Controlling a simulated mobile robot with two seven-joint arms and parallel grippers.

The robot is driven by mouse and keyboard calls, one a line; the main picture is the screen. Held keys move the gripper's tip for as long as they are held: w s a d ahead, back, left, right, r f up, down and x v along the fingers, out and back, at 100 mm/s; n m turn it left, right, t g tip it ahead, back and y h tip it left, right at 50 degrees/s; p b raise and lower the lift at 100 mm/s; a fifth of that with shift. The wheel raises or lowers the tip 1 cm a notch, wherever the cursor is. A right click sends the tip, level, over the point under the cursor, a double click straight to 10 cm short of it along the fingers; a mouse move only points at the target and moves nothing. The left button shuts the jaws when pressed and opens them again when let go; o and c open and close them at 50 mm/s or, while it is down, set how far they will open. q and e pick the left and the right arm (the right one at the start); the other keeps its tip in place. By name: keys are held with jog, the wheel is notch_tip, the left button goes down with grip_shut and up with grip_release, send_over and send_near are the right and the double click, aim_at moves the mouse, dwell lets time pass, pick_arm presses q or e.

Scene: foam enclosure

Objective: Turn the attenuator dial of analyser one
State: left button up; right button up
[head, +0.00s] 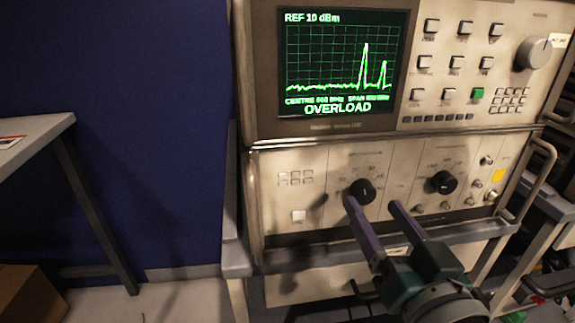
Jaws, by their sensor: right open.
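The analyser (262,190) stands on a cart, with a screen (338,62) on its upper unit reading "REF 10 dBm" and "OVERLOAD" under a green trace. Its lower panel carries two black dials, a left dial (362,191) and a right dial (443,182). Their labels are too small to read, so I cannot tell which is the attenuator. My right gripper (371,204) is open and empty, reaching up from below. My left gripper is out of view.
A large grey knob (532,53) and several buttons sit on the upper unit. A cart rail (300,257) runs below the lower panel, and a handle (535,178) stands at its right. A blue partition (160,130), a table (40,135) and a cardboard box (28,292) are at left.

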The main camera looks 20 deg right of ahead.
aim_at(363, 193)
jog(key=shift+x, duration=1.35)
grip_shut()
